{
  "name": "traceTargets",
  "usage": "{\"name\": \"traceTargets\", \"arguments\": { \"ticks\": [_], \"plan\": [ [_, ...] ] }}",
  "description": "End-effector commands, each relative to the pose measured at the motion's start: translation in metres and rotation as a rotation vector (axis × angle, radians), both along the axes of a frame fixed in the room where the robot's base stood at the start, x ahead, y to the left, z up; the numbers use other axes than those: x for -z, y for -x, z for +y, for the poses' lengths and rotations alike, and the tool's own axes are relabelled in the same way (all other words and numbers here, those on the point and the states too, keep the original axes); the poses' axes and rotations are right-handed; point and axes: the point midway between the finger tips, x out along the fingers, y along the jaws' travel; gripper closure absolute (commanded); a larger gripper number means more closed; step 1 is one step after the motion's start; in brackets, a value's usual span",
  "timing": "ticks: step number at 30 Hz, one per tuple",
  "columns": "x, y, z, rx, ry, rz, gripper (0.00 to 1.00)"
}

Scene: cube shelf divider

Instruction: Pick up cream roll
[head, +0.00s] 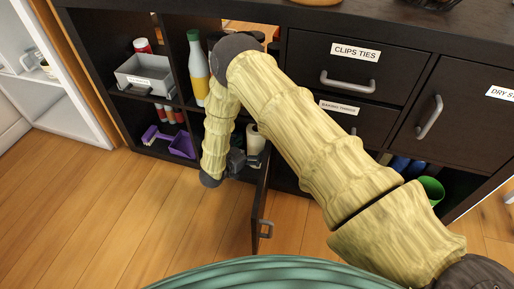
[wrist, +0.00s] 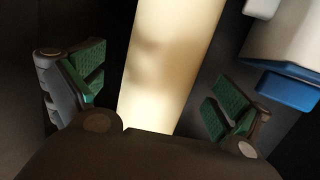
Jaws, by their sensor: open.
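The cream roll (head: 254,139) stands in the lower middle compartment of the dark shelf in the head view, partly hidden by my arm. In the wrist view a pale cream upright shape, which looks like the cream roll (wrist: 172,62), fills the space between my fingers. My gripper (wrist: 158,90) is open, with a green-padded finger on each side of it and dark gaps between. In the head view my gripper (head: 240,160) is small and dark, close to the roll; contact cannot be told.
An open cabinet door (head: 261,200) stands out just right of my gripper. A white and blue object (wrist: 290,50) is close at right in the wrist view. A yellow-and-white bottle (head: 198,75) stands on the shelf above. A purple dustpan (head: 182,145) lies lower left. Floor at left is clear.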

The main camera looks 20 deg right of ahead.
Motion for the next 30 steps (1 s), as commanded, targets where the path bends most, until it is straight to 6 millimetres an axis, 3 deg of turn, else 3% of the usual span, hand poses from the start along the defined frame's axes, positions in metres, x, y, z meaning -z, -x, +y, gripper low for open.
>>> {"name": "traceTargets", "arguments": {
  "ticks": [9, 18, 20, 27, 30],
  "plan": [
    [0.008, -0.021, -0.028, 0.001, 0.000, -0.001, 0.00],
    [0.007, -0.025, -0.033, -0.001, 0.000, 0.000, 0.00],
    [0.007, -0.025, -0.033, -0.001, 0.000, 0.000, 0.07],
    [0.007, -0.025, -0.033, -0.001, 0.000, 0.000, 0.51],
    [0.006, -0.025, -0.033, -0.001, 0.000, 0.000, 0.53]
  ]
}}
